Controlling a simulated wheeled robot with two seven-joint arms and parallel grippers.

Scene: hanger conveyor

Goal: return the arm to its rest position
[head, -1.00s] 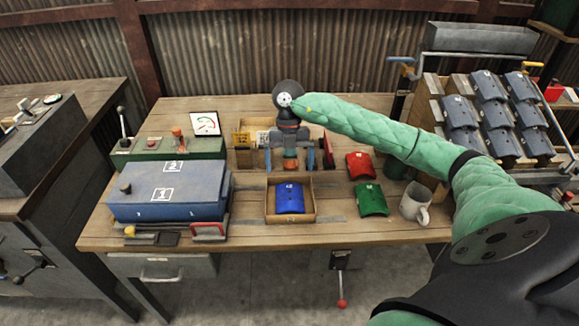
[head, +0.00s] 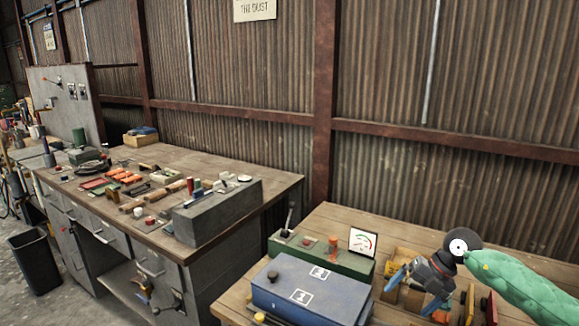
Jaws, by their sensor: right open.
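My right arm comes in from the right edge in a green quilted sleeve. Its gripper (head: 412,292) hangs over the right workbench (head: 335,222), with its blue fingers apart and nothing seen between them. It is just right of the blue box (head: 312,290) marked with white numbers. Wooden and yellow parts stand behind and beside the fingers, and I cannot tell whether they touch. My left gripper is not in view.
A green control box (head: 325,258) with a lever and a dial gauge (head: 362,242) stands behind the blue box. A longer bench (head: 225,165) with many tools is at the left. A black bin (head: 35,262) stands on the floor. A corrugated wall closes the back.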

